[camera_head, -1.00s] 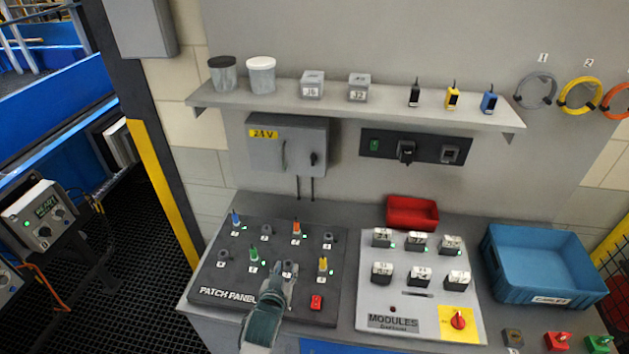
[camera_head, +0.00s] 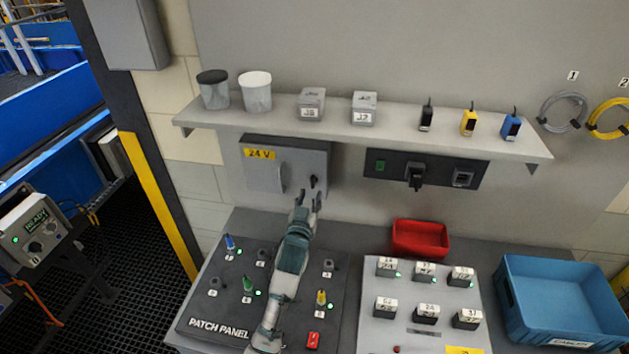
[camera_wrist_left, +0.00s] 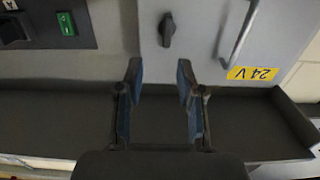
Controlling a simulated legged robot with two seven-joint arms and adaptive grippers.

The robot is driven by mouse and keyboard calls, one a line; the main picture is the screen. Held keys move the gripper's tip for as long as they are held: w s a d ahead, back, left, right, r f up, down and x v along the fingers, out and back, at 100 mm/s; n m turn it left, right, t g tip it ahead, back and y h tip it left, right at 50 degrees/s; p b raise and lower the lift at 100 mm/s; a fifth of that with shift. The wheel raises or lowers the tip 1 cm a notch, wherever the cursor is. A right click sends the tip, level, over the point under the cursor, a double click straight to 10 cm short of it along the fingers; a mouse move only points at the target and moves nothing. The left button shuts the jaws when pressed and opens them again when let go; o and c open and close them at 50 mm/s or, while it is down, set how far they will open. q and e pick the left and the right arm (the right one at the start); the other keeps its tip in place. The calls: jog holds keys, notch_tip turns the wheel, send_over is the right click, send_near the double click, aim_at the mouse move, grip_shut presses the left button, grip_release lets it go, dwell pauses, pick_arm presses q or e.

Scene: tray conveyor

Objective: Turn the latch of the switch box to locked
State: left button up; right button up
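The grey switch box (camera_head: 262,168) with a yellow 24 V label hangs on the wall under the shelf. Its small black latch (camera_head: 313,182) is on the right of its door, beside a long handle (camera_head: 281,177). In the left wrist view the latch (camera_wrist_left: 167,30) shows upside down, above the gap between my fingers. My left gripper (camera_head: 308,199) is just below the latch, apart from it; in the left wrist view its fingers (camera_wrist_left: 159,75) are spread with nothing between them. My right gripper is not in view.
A shelf (camera_head: 350,125) with jars, small boxes and coloured devices juts out above the switch box. A black panel (camera_head: 440,172) with a green switch is to the right. The patch panel (camera_head: 200,300) with plugs lies under my left arm. A red bin (camera_head: 420,240) and a blue bin (camera_head: 560,300) stand to the right.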

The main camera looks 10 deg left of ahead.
aim_at(312, 180)
pick_arm(q)
jog(key=w, duration=0.5)
jog(key=shift+w+a+r, duration=0.1)
jog(key=shift+a, duration=0.25)
jog(key=shift+w+a, duration=0.25)
jog(key=shift+w, duration=0.25)
jog(key=shift+w+a, duration=0.25)
jog(key=shift+w, duration=0.25)
jog(key=shift+d, duration=0.55)
jog(key=c, duration=0.6)
grip_shut()
jog(key=shift+a, duration=0.2)
jog(key=shift+a+p, duration=0.1)
jog(key=shift+p, duration=0.2)
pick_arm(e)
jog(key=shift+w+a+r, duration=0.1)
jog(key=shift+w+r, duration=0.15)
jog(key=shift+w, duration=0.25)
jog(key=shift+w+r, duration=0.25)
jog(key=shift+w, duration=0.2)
